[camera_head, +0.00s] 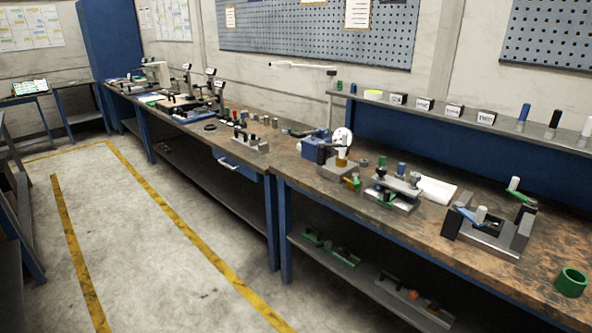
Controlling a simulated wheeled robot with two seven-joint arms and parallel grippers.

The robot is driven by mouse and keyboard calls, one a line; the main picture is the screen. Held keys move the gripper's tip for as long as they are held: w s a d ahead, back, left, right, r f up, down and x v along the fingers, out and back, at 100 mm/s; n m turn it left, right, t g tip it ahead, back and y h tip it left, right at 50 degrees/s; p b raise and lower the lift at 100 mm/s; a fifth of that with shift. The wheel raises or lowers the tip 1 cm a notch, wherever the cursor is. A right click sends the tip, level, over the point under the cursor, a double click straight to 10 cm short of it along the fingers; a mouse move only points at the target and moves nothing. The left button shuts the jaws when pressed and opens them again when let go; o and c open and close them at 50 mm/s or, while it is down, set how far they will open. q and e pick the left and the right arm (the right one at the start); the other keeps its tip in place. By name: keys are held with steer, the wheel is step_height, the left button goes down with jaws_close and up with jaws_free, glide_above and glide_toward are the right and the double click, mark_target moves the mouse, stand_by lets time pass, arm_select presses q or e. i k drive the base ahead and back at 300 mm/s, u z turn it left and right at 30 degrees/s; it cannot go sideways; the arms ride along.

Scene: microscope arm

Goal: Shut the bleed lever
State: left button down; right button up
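No part carries a label I can read as the bleed lever, so I cannot tell which lever it is. In the head view a grey fixture (484,238) on the right of the bench has a blue lever (466,214) with a pale knob and a green lever (525,200) with a white knob. A second fixture (398,206) left of it has a green lever (387,199) low at its front. A blue machine (317,151) stands further left, with a small green part (352,182) beside its base. Neither of my grippers is in view.
The long brown bench (400,234) has a clear strip along its front edge. A green ring (571,282) sits at its right end. A raised shelf (455,119) behind holds labelled blocks and bottles. A lower shelf (366,287) holds more fixtures. The floor (150,230) in front is free.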

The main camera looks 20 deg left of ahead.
mark_target(355, 176)
steer(key=u, duration=0.4)
steer(key=i, duration=0.8)
steer(key=z, duration=0.55)
steer(key=i, duration=0.65)
steer(key=z, duration=0.65)
